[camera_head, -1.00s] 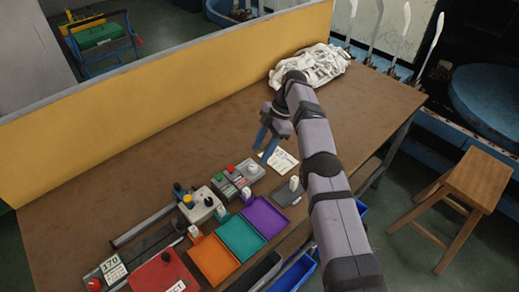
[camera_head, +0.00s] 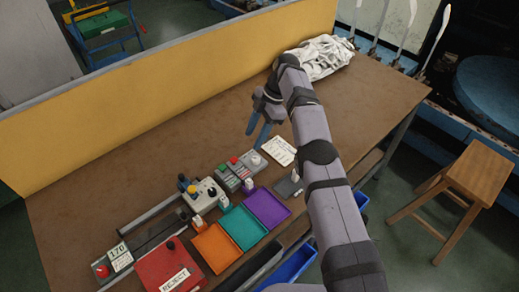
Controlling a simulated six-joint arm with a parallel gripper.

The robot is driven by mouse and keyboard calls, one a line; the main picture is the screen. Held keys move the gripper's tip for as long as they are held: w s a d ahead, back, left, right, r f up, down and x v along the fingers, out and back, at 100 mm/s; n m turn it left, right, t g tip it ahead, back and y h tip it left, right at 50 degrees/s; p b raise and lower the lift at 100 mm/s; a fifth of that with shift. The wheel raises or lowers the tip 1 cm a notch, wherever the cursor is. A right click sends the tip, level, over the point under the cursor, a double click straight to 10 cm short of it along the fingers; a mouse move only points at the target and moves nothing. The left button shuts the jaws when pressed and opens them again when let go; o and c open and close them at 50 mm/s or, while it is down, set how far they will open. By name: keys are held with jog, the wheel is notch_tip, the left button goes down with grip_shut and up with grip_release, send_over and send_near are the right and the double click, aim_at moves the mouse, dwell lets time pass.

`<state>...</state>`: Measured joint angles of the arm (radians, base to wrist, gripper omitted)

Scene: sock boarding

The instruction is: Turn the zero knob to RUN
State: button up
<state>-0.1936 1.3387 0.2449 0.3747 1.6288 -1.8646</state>
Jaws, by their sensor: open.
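My gripper (camera_head: 256,135) has blue fingers, set apart and empty. It hangs above the brown table, behind the row of trays and left of a white paper card. A light grey control box (camera_head: 205,196) with a black knob (camera_head: 212,191) and a yellow button stands lower left of my gripper. A darker grey box (camera_head: 241,174) with red and green buttons and a white round knob (camera_head: 255,160) lies below my gripper. Labels are too small to read, so I cannot tell which knob is the zero knob or where it points. My gripper appears clear of both boxes.
Orange (camera_head: 217,248), teal (camera_head: 244,227) and purple (camera_head: 268,208) trays line the front edge. A red REJECT box (camera_head: 170,266) is at front left. White cloth (camera_head: 322,57) lies at the far right end. A yellow partition (camera_head: 170,97) runs along the back. The table's middle is clear.

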jog(key=a+r, duration=0.3)
jog(key=m+t+h, duration=0.1)
jog(key=m+h, duration=0.3)
jog(key=m, duration=1.6)
send_over(256, 158)
jog(key=f, duration=0.4)
jog(key=shift+s+f+b, duration=0.3)
jog(key=shift+s, duration=0.1)
jog(key=m, duration=0.3)
jog(key=shift+w+t, duration=0.3)
jog(key=m, duration=0.3)
jog(key=shift+w, duration=0.1)
jog(key=shift+f, duration=0.15)
jog(key=shift+f+p, duration=1.15)
jog(key=shift+f, duration=2.4)
